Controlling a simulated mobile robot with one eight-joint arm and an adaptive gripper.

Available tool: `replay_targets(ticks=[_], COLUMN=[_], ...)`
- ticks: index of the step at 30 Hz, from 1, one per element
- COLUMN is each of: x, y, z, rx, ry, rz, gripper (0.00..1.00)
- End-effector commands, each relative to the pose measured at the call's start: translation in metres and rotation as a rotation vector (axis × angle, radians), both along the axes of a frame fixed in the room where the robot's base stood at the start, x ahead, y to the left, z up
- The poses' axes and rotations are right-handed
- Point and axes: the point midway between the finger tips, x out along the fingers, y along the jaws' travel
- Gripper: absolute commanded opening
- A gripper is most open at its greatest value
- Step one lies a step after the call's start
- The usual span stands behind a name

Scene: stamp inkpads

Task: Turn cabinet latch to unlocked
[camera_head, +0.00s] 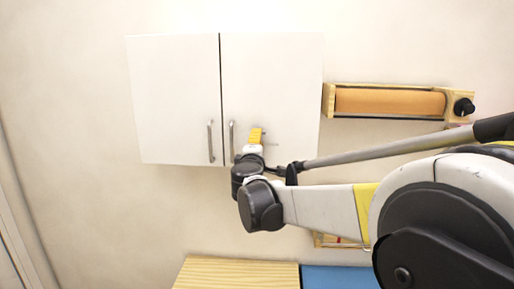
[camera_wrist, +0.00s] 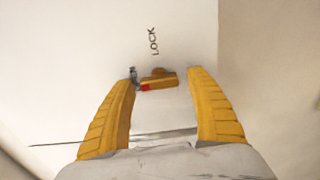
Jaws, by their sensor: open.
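The white cabinet (camera_head: 175,95) hangs on the wall with two doors, both shut. The latch (camera_wrist: 157,80) shows in the wrist view as a small yellow-orange piece with a red end, on the white door below the word LOCK. My gripper (camera_wrist: 160,78) is open, with its yellow fingers on either side of the latch. No firm contact is visible, and the left fingertip looks very near the red end. In the head view my gripper (camera_head: 256,134) is at the lower part of the right door and hides the latch.
Two metal handles, left (camera_head: 210,141) and right (camera_head: 231,141), flank the door gap. A wooden roller rack (camera_head: 390,101) is on the wall to the right. A wooden surface (camera_head: 238,274) and a blue surface (camera_head: 338,278) lie below.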

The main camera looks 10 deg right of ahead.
Motion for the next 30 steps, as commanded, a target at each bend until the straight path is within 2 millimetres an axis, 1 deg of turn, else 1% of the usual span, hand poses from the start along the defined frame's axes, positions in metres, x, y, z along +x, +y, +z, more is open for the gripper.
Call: replay_targets(ticks=[4,7,15,18,21,25,30], x=[-0.004,-0.016,-0.073,-0.091,-0.104,-0.113,-0.114], y=[0.002,0.006,0.025,0.03,0.034,0.037,0.037], z=[0.0,0.0,0.0,0.0,0.0,0.0,0.0], rx=[0.001,0.001,0.0,0.0,0.0,0.0,0.0], ry=[0.0,0.0,0.0,0.0,0.0,0.0,0.0], rz=[0.001,0.002,0.002,0.002,0.002,0.0,0.0], gripper=[0.65,0.65,0.65,0.65,0.65,0.65,0.65])
